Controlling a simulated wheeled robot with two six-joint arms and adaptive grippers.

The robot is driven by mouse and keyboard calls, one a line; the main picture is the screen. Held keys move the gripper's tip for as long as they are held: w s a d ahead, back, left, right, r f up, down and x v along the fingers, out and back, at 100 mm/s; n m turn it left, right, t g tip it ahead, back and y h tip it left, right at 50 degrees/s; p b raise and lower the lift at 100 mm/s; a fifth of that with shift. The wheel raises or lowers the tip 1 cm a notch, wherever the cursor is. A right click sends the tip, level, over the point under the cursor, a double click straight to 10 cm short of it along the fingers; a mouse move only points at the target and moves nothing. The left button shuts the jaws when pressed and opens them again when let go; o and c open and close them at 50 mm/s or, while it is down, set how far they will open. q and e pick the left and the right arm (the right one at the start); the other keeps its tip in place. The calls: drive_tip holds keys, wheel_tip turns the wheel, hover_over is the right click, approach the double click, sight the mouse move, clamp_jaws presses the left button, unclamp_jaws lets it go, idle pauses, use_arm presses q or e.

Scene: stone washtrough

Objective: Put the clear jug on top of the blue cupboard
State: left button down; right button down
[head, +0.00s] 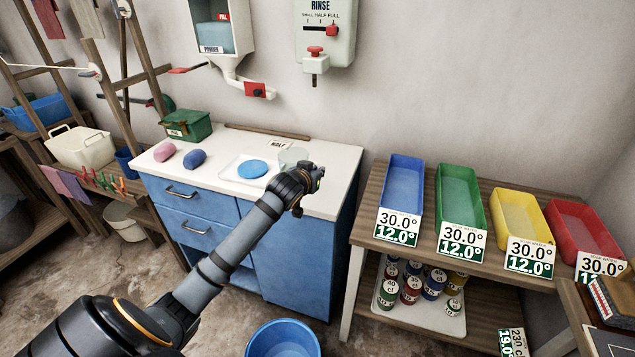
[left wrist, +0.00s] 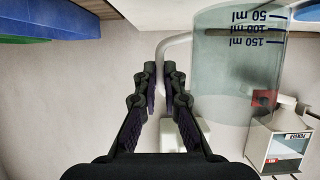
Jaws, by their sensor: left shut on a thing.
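The clear jug (head: 292,157) shows in the head view at the right part of the blue cupboard's white top (head: 325,165), partly hidden behind my left gripper (head: 303,183). In the left wrist view, which is upside down, the jug (left wrist: 238,75) fills the upper right with its ml marks and looks upright. My left gripper (left wrist: 160,75) is shut on the jug's pale curved handle (left wrist: 172,45). I cannot tell whether the jug's base touches the top. The blue cupboard (head: 305,262) stands against the wall. My right gripper is not in view.
On the cupboard top are a blue disc (head: 252,169) on a white tray, pink (head: 164,151) and blue (head: 195,159) lumps and a green box (head: 188,125). A powder dispenser (head: 222,40) hangs above. Coloured trays (head: 460,200) stand on the right table. A blue tub (head: 283,340) stands in front.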

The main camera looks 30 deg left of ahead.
use_arm(q)
drive_tip(key=shift+w+f, duration=0.2)
drive_tip(key=shift+f, duration=1.6)
drive_tip(key=shift+f, duration=0.1)
drive_tip(key=c, duration=1.5)
unclamp_jaws()
drive_tip(key=shift+o, duration=0.2)
